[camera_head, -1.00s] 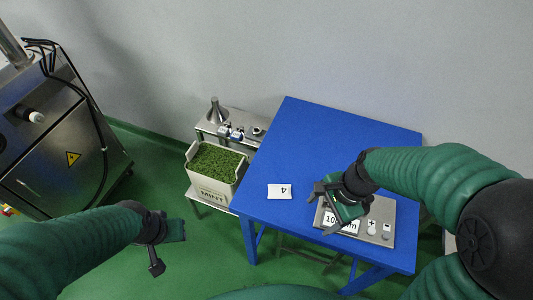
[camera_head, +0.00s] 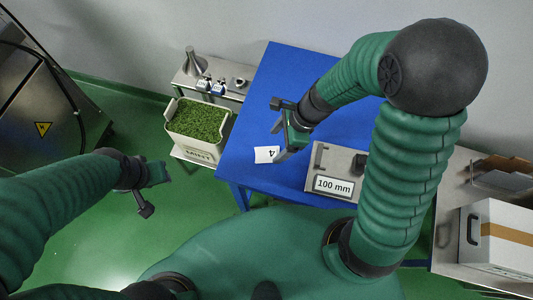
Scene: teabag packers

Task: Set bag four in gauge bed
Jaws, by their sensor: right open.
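Bag four (camera_head: 263,155) is a small white packet marked 4, flat on the blue table (camera_head: 253,110) near its left edge. The gauge bed (camera_head: 322,160) is a grey metal plate with a 100 mm label, right of the bag; my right arm hides part of it. My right gripper (camera_head: 277,130) is open and empty, over the table just above the bag. One finger overlaps the bag's right end in the picture; I cannot tell whether they touch. My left gripper (camera_head: 156,191) is open and empty over the green floor at left.
A bin of green leaves (camera_head: 200,119) stands left of the table. Behind it a small metal stand holds a funnel (camera_head: 194,62) and little bottles. A white box with an orange band (camera_head: 500,232) is on a metal bench at right. A steel machine stands far left.

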